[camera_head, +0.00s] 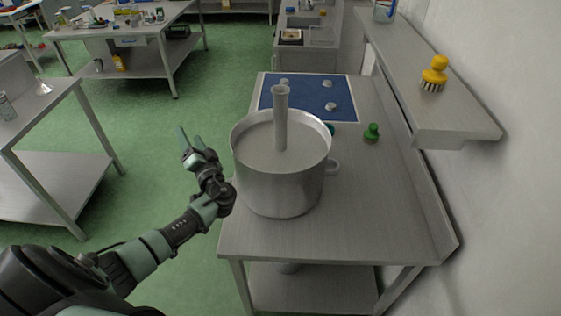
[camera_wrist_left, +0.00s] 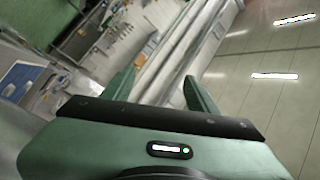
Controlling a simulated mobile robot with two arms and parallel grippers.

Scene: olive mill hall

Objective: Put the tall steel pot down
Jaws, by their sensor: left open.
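The tall steel pot (camera_head: 281,188) stands upright on the steel table (camera_head: 345,225), near its left edge. A steel cylinder with a flared top (camera_head: 281,118) stands up from inside the pot. My left gripper (camera_head: 190,143) is open and empty, just left of the pot, with its fingers pointing up and away over the floor. In the left wrist view its two fingers (camera_wrist_left: 158,88) are spread with nothing held between them. My right gripper is not in view.
A blue mat (camera_head: 345,98) with several small metal pieces lies behind the pot. A green-topped item (camera_head: 371,133) stands to its right. A wall shelf (camera_head: 455,122) holds a yellow brush (camera_head: 434,73). The table's front right is clear. Another table (camera_head: 40,110) stands left.

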